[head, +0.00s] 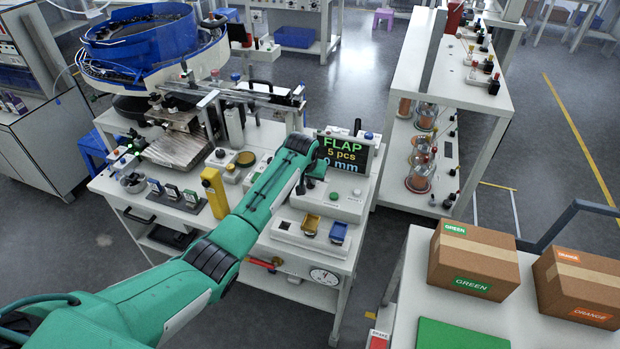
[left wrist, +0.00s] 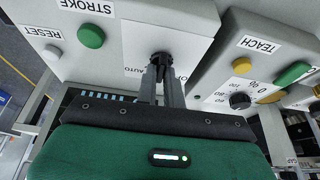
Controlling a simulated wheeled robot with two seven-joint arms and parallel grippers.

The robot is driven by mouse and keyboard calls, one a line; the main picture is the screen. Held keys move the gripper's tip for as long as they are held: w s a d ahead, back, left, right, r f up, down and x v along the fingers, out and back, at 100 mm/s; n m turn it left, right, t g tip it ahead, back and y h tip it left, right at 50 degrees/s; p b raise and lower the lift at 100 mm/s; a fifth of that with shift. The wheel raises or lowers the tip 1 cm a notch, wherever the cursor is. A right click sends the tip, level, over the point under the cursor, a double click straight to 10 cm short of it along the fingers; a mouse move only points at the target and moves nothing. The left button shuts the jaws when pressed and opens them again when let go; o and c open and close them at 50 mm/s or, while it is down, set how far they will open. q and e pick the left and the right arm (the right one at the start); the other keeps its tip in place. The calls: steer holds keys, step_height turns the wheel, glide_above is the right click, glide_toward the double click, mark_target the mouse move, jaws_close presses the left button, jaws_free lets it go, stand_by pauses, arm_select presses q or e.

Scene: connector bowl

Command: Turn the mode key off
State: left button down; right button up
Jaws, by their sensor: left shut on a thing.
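The mode key (left wrist: 161,58) is a small dark key on a white panel in the left wrist view, with an "AUTO" label to its left and another label partly hidden at its right. My left gripper (left wrist: 160,74) is shut on it, with the two fingertips on either side of the key's head. In the head view my green left arm reaches over the workstation, and its gripper (head: 301,186) is at the control box below the display. The key is hidden there. The key's exact angle is hard to tell. My right gripper is in neither view.
Beside the key are a green STROKE button (left wrist: 91,36), a grey RESET button (left wrist: 51,56) and a TEACH panel with a yellow button (left wrist: 242,66) and a black knob (left wrist: 240,101). The display (head: 343,150) reads "FLAP 5 pcs". A blue bowl feeder (head: 140,38) stands at the back left.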

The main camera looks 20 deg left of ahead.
arm_select(q)
steer(key=shift+d+r+n+y+p, duration=0.15)
steer(key=shift+n+y+p, duration=0.25)
steer(key=shift+n+p, duration=0.65)
steer(key=n+y+p, duration=0.1)
steer(key=n, duration=0.1)
steer(key=shift+n, duration=0.35)
steer(key=shift+n+g+y, duration=0.3)
steer(key=shift+n+g, duration=0.1)
steer(key=shift+n, duration=0.7)
steer(key=shift+w+n+y, duration=0.1)
steer(key=shift+n+y, duration=0.2)
steer(key=shift+n, duration=0.5)
steer(key=c, duration=1.5)
jaws_free()
